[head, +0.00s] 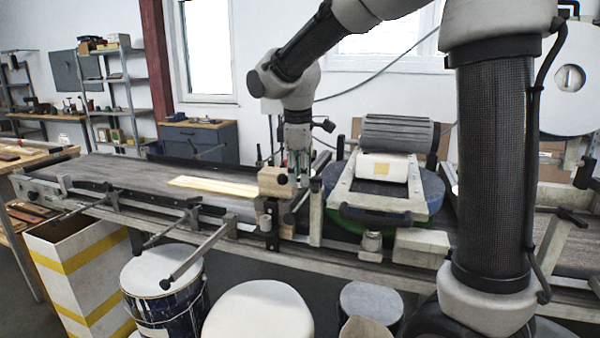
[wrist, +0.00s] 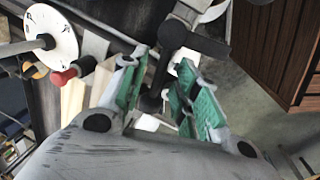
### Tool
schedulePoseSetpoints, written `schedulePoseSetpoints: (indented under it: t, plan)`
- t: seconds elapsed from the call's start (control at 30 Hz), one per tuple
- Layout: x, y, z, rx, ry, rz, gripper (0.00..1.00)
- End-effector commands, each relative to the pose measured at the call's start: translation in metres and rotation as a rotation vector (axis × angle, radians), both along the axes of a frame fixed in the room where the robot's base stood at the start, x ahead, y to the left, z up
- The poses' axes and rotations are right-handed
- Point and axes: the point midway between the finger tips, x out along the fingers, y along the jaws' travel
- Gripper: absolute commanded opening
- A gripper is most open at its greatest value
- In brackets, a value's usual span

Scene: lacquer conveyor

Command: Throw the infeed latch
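My gripper (head: 301,172) hangs over the infeed side of the machine, beside a wooden block (head: 276,181) at the conveyor's end. In the wrist view my gripper (wrist: 163,62) has its two green-padded fingers apart. A dark lever with a thick round hub (wrist: 172,33) and a short bar lies just beyond the fingertips; it may be the infeed latch, but I cannot tell for sure. A dark rod runs from it down between the fingers. I cannot tell whether the fingers touch it. In the head view my gripper partly hides this spot.
A pale board (head: 213,186) lies on the conveyor belt (head: 120,174). A roller unit (head: 400,133) stands right of my gripper. A white dial (wrist: 52,32) and a red knob (wrist: 62,76) are at left in the wrist view. Drums (head: 163,272) stand in front of the conveyor.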

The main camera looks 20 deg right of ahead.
Motion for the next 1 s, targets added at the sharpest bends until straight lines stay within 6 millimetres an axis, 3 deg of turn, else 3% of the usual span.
schedulePoseSetpoints:
  t: [0.03, 0.13, 0.17, 0.63, 1.0]
  plan:
    - [0.0, 0.0, 0.0, 0.0, 0.0, 0.0, 0.19]
    - [0.0, 0.0, 0.0, 0.0, 0.0, 0.0, 0.01]
    - [0.0, 0.0, 0.0, 0.0, 0.0, 0.0, 0.0]
    - [-0.002, 0.0, 0.0, 0.0, 0.0, 0.041, 0.0]
    - [-0.013, 0.002, 0.001, 0.0, -0.001, 0.296, 0.0]
